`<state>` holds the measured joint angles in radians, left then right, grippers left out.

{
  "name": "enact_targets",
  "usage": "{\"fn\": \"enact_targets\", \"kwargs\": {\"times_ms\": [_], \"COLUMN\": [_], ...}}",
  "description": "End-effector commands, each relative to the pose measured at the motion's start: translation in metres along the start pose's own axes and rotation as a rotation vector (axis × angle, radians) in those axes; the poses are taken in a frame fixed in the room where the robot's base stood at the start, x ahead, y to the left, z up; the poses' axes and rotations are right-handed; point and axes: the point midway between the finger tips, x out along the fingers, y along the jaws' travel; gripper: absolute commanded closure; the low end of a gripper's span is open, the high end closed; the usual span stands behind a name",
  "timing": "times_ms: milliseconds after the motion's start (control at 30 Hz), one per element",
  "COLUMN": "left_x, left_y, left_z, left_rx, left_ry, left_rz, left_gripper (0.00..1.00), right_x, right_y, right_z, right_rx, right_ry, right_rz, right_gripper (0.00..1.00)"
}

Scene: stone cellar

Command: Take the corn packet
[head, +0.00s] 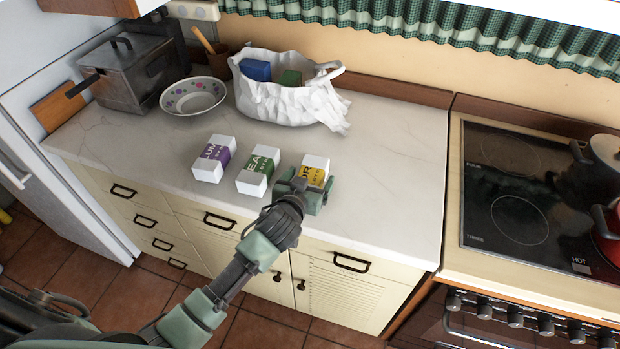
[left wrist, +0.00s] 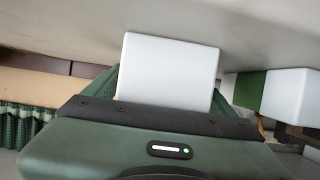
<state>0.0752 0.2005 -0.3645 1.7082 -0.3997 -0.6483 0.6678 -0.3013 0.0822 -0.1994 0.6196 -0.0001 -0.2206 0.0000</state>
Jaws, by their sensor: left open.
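The corn packet (head: 316,170) is a white box with a yellow label, partly covered by my gripper, so only "OR" of its print reads. It stands on the pale counter, rightmost of three packets. My left gripper (head: 304,187) is open at its near side, with the green fingers at either side of the packet. In the left wrist view the packet's plain white face (left wrist: 168,72) stands between the fingers, close in front of the gripper body. Whether the fingers touch it cannot be told. My right gripper is not in view.
A green-labelled packet (head: 258,170) stands just left, also in the left wrist view (left wrist: 290,95). A purple-labelled packet (head: 214,158) is further left. Behind are a white bag (head: 290,104), a bowl (head: 193,97) and a metal pot (head: 128,78). The counter's right part is clear; a stove (head: 515,190) follows.

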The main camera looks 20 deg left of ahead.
Motion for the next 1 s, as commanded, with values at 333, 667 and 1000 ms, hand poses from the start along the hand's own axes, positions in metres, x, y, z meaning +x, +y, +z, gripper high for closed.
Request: {"fn": "enact_targets", "kwargs": {"times_ms": [333, 667, 1000], "left_x": [0.003, 0.003, -0.001], "left_y": [0.0, 0.0, 0.0], "left_z": [0.001, -0.001, -0.013], "left_rx": [0.0, -0.001, -0.001], "left_ry": [-0.001, 0.002, 0.005], "left_rz": [0.0, 0.001, 0.0], "left_gripper": [0.34, 1.0, 1.0], "right_x": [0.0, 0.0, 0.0], "right_y": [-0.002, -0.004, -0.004], "right_z": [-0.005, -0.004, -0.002], "right_rx": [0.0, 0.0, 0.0], "right_ry": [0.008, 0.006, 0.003], "right_rz": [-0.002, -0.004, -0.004], "right_gripper": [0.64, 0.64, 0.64]}}
